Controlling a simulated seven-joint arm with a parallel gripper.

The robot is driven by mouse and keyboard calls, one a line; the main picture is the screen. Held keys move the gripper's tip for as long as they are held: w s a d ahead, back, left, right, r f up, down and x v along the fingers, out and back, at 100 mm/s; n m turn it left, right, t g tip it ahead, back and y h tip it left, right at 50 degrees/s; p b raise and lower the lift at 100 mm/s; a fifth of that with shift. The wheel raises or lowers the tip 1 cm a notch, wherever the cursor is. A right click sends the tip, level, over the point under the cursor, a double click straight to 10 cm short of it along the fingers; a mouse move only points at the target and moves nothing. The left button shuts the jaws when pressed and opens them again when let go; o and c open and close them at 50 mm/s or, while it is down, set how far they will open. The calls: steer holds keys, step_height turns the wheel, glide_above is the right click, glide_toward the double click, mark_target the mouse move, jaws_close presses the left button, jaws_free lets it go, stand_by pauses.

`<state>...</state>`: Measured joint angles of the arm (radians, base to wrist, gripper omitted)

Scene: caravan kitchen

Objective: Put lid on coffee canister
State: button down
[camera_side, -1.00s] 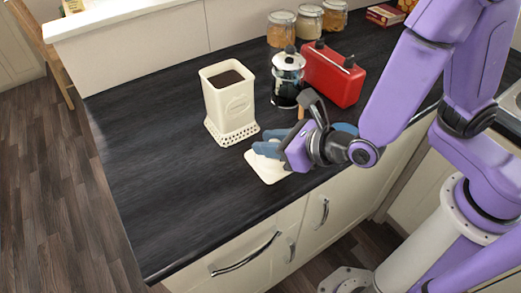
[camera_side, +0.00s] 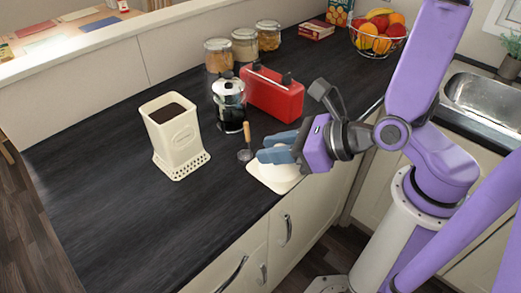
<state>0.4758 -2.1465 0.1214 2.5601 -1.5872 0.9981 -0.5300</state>
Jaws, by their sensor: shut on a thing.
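The cream coffee canister (camera_side: 181,143) stands upright on the dark worktop, its square top open and dark coffee showing inside. It has a pierced, flared base. The flat cream lid (camera_side: 277,178) is to its right, near the worktop's front edge. My gripper (camera_side: 268,148), with blue fingers, reaches in from the right above the lid and is shut on it, seemingly at its top middle. The fingers hide the grip point. I cannot tell whether the lid touches the worktop or is slightly raised.
A scoop with a wooden handle (camera_side: 247,137) lies between canister and lid. Behind stand a chrome and black coffee press (camera_side: 229,103), a red toaster (camera_side: 274,95) and several glass jars (camera_side: 244,45). A fruit bowl (camera_side: 377,42) is at back right. The front left worktop is clear.

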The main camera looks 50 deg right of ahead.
steer(key=shift+s+d+r, duration=0.2)
steer(key=shift+s+d, duration=0.05)
steer(key=shift+s, duration=0.05)
steer(key=w+a+m+h, duration=0.1)
steer(key=w+a, duration=0.5)
steer(key=w+a+r+n+g+y, duration=0.1)
steer(key=w+a+r+n+y, duration=0.15)
steer(key=w, duration=0.45)
steer(key=w+a+r+n+g+y, duration=0.1)
steer(key=w+r+n, duration=0.1)
steer(key=w+r, duration=0.35)
steer(key=w+a+r+n+g+y, duration=0.1)
steer(key=w+a+r+n+y, duration=0.1)
steer(key=w, duration=0.7)
steer(key=d+f+n+g+y, duration=0.2)
steer(key=d+f+n+g, duration=0.1)
steer(key=d+f+n, duration=0.1)
steer(key=shift+s+f+g, duration=0.2)
steer(key=shift+f+g, duration=0.1)
steer(key=shift+f, duration=0.3)
steer(key=shift+f, duration=0.5)
stand_by(0.6)
steer(key=c, duration=1.2)
jaws_free()
